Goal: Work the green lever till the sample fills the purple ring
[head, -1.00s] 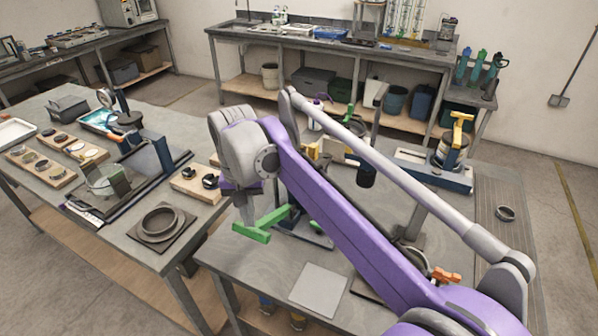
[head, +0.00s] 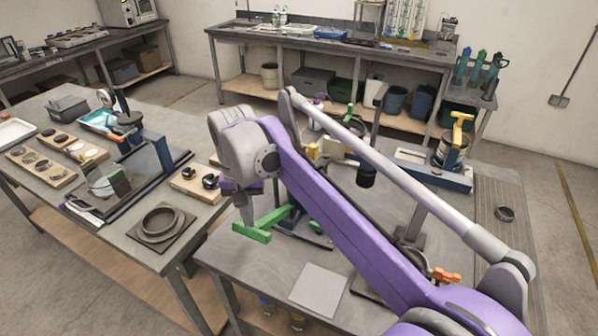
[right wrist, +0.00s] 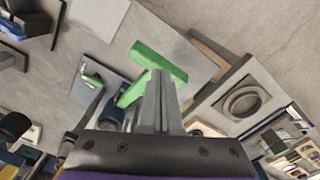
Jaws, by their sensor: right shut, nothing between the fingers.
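The green lever (head: 262,226) has a T-shaped handle that sticks out over the front left edge of the near table. In the right wrist view its crossbar (right wrist: 158,62) and stem (right wrist: 133,91) are plain to see. My right gripper (head: 246,215) is shut and empty, fingers pointing down at the handle. In the right wrist view its fingertips (right wrist: 160,74) overlap the handle near where stem and crossbar meet; touching seems likely but is not certain. A small purple piece (head: 322,98) shows behind my arm; I cannot tell whether it is the purple ring. My left gripper is not in view.
A grey plate (head: 318,288) lies at the table's front. An orange handle (head: 446,276) is at right. The left table holds a dark round ring (head: 162,224) on a square base. A floor gap separates the tables.

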